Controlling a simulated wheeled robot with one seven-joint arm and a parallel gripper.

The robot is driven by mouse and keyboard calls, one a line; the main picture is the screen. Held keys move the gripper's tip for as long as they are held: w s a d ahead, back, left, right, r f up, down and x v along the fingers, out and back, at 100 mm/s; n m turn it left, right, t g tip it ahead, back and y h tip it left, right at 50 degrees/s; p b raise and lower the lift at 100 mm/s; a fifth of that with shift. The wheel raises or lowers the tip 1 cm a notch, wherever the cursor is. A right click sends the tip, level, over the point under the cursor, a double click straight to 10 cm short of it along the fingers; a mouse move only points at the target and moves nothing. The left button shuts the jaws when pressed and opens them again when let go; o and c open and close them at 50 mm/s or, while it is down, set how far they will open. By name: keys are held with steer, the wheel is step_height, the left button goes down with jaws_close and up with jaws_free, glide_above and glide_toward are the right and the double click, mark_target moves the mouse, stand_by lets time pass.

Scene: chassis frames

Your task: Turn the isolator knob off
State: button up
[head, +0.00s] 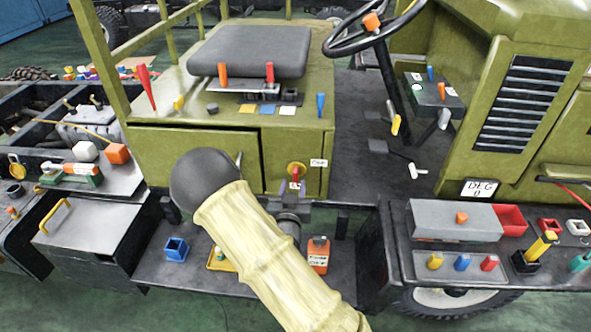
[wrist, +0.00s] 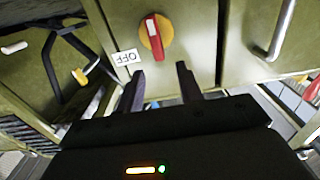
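The isolator knob (wrist: 157,45) is a red bar handle on a round yellow disc on the olive cabinet front. In the wrist view its bar runs nearly up and down, with a white mark on it. A white OFF label (wrist: 126,57) is beside the knob. In the head view the knob (head: 297,168) shows below the seat, with the OFF label (head: 318,162) to its right. My gripper (wrist: 160,71) is open and empty, its two dark fingers apart and pointing at the knob. The fingertips appear just short of the bar, with no visible contact.
A metal bar handle (wrist: 281,27) stands out from the cabinet to the right in the wrist view. Below the cabinet, a dark ledge carries a blue open box (head: 176,249) and an orange labelled block (head: 318,256). A seat (head: 250,52) is above.

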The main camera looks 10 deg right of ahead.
mark_target(295, 174)
steer(key=p+x, duration=0.1)
steer(key=x, duration=0.6)
steer(key=shift+w+f, duration=0.1)
jaws_close()
